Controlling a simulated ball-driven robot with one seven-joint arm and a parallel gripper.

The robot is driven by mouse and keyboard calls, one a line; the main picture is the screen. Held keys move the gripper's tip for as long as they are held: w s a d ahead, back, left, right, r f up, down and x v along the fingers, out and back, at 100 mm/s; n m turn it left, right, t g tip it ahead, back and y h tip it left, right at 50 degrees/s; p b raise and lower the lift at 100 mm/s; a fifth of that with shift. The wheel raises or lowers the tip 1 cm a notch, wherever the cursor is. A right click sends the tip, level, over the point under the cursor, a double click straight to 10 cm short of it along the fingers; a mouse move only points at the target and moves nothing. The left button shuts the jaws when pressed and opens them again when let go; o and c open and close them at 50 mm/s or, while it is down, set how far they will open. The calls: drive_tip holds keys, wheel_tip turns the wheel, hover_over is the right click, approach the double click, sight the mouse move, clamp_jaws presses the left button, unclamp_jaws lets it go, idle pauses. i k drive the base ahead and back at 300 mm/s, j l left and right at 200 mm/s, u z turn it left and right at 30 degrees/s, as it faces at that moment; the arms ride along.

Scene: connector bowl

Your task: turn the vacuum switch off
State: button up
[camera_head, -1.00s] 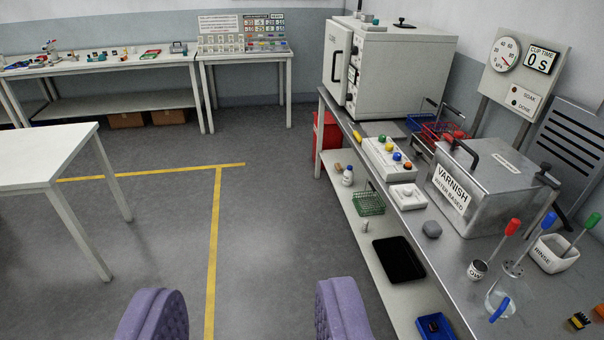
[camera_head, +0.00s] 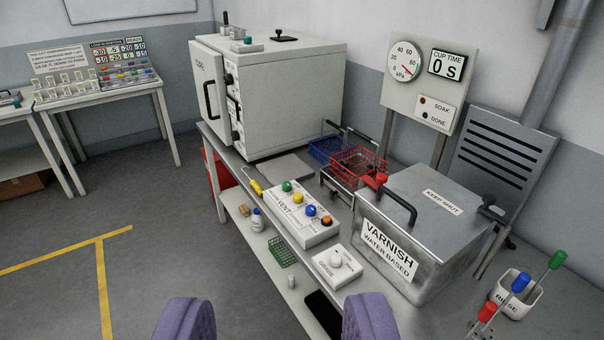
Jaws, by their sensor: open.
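A white control panel (camera_head: 322,233) lies on the steel bench, with green, yellow, blue and orange knobs; the word VENT is legible on it. A round kPa gauge (camera_head: 404,63) is on the board behind. My gripper (camera_head: 278,322) shows as two purple fingers at the bottom edge, wide apart and empty, in front of the bench and touching nothing.
A steel varnish tank (camera_head: 427,205) with a black handle stands right of the panel. Red (camera_head: 358,165) and blue wire baskets sit behind. A large white cabinet (camera_head: 290,95) stands at the back. A rinse cup (camera_head: 520,292) holds brushes at right. The floor at left is free.

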sight(286, 186)
drive_tip(key=i+j+z, duration=0.4)
drive_tip(key=i+j, duration=0.45)
drive_tip(key=i, duration=0.5)
drive_tip(key=i+j+z, duration=0.4)
drive_tip(key=i+j, duration=0.85)
